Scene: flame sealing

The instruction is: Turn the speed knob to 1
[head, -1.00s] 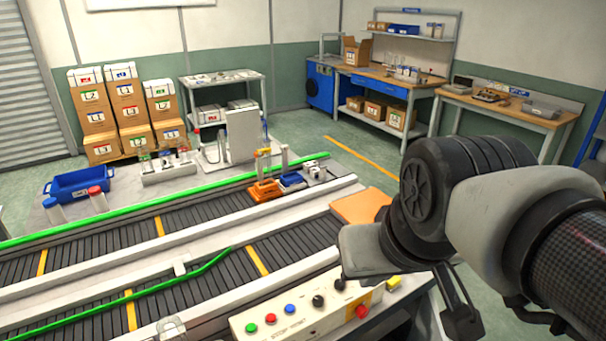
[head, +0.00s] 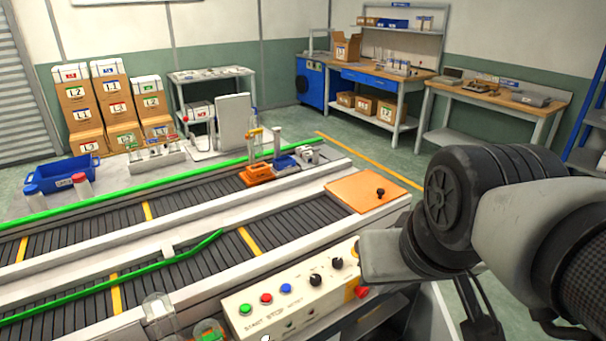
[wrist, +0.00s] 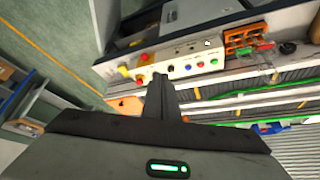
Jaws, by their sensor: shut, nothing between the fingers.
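The cream control panel (head: 290,305) stands at the near edge of the conveyor. It carries a green, a red and a blue button and two black knobs, a left one (head: 315,280) and a right one (head: 337,263). I cannot read which knob is the speed knob, nor their settings. My gripper (head: 482,325) hangs to the right of the panel, apart from it. In the wrist view, its shut fingers (wrist: 160,82) point toward the panel (wrist: 185,60) and overlap its knob end. One black knob (wrist: 170,68) shows beside the fingertips.
A red emergency stop (head: 362,292) sits at the panel's right end, close to my arm in the picture. An orange plate (head: 350,195) with a small dark knob lies behind the panel. The conveyor (head: 190,265) runs behind it. Open floor lies at the right.

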